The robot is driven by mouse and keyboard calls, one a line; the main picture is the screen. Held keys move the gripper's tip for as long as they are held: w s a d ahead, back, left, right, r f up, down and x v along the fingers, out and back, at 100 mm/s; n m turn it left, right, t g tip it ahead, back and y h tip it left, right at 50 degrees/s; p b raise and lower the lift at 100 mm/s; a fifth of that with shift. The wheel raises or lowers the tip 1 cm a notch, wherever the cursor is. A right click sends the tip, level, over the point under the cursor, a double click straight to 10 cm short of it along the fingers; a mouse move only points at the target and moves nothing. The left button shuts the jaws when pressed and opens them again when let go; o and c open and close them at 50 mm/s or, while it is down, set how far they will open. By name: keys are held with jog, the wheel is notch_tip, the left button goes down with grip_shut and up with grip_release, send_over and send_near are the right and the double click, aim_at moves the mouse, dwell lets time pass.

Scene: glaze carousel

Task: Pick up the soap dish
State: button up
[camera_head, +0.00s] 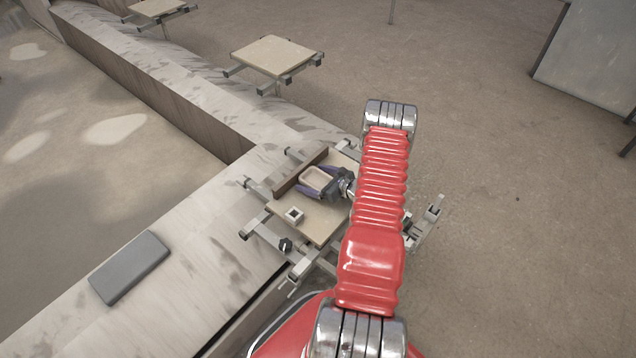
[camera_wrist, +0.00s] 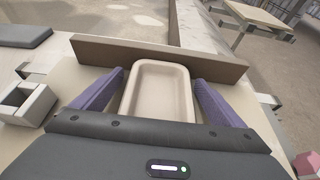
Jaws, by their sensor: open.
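The soap dish (camera_wrist: 160,92) is a shallow cream tray with rounded corners and a raised rim. It lies on the light board of the carousel stand, and it also shows in the head view (camera_head: 318,179). My gripper (camera_wrist: 160,88) is open, with one purple finger on each side of the dish. It shows in the head view (camera_head: 321,177) low over the board. A narrow gap seems to show beside each finger; I cannot tell whether either touches. The near end of the dish is hidden behind the gripper body in the wrist view.
A brown upright strip (camera_wrist: 205,62) stands just behind the dish. A small white square holder (camera_head: 293,215) sits on the board (camera_head: 316,226) to the left. A grey slab (camera_head: 130,267) lies on the pale ledge. Another board (camera_head: 277,56) stands farther back.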

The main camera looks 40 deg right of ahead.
jog(key=shift+c, duration=0.3)
jog(key=c, duration=1.3)
jog(key=shift+o, duration=0.2)
jog(key=shift+r, duration=0.1)
jog(key=shift+s+r, duration=0.4)
jog(key=r+v, duration=0.1)
jog(key=v, duration=1.4)
jog(key=shift+w+r, duration=0.15)
jog(key=shift+w, duration=0.15)
